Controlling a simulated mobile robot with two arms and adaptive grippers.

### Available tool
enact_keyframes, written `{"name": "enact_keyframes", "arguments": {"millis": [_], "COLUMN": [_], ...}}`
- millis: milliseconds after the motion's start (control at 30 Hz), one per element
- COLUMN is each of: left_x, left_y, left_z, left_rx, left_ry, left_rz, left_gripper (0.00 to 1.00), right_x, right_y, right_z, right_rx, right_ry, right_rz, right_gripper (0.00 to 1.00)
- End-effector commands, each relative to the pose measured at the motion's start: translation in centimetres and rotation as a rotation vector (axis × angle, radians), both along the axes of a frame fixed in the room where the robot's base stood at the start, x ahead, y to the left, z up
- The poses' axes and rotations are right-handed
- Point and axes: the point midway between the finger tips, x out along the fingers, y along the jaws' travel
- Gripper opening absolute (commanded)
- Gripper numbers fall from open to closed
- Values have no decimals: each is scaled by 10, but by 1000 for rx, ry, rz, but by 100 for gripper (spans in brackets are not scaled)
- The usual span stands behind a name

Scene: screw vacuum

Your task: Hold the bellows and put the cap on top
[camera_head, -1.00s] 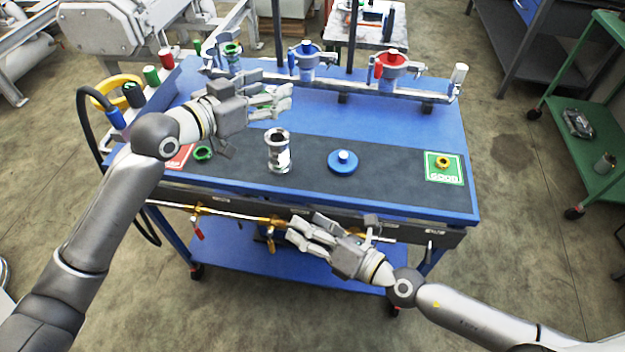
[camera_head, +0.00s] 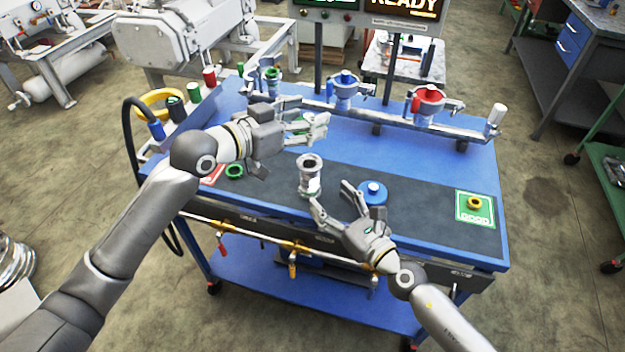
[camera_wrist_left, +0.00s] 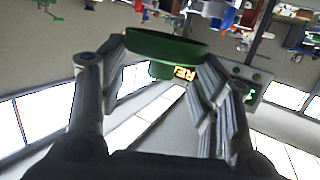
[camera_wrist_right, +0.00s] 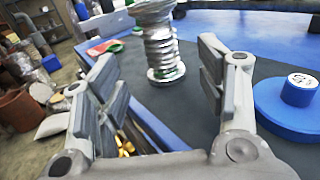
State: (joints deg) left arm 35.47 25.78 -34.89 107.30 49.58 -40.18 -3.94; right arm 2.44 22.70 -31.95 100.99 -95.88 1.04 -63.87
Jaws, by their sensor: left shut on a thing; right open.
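The silver ribbed bellows (camera_head: 310,178) stands upright on the dark mat. It also shows ahead of the right fingers in the right wrist view (camera_wrist_right: 160,45). My left gripper (camera_head: 308,116) is above and behind the bellows, shut on a green cap (camera_wrist_left: 165,47); in the head view the fingers partly hide this cap (camera_head: 301,123). My right gripper (camera_head: 331,196) is open and empty, low at the near right of the bellows, with its fingers pointing towards it. A blue cap (camera_head: 373,190) with a knob lies beside the right gripper, apart from the bellows.
A green ring (camera_head: 234,171) lies at the mat's left, near a red card. A green GOOD card (camera_head: 475,207) with a yellow ring is at the right. A metal pipe with blue (camera_head: 345,85) and red (camera_head: 430,97) fittings runs along the back. The right half of the table is mostly clear.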

Motion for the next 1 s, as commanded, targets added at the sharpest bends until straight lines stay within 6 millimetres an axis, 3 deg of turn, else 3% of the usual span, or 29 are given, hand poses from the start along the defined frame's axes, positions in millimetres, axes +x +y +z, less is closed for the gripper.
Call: {"name": "enact_keyframes", "arguments": {"millis": [300, 500, 1000], "left_x": [0, 0, 0], "left_y": [0, 0, 0], "left_z": [0, 0, 0], "left_rx": [0, 0, 0], "left_ry": [0, 0, 0], "left_rz": [0, 0, 0], "left_gripper": [46, 46, 46], "right_x": [47, 69, 79], "right_y": [32, 47, 54], "right_z": [-1, -1, -1], "right_rx": [1, 3, 0], "right_ry": [3, 6, 5], "right_rz": [-1, 0, -1], "right_gripper": [65, 65, 63]}}
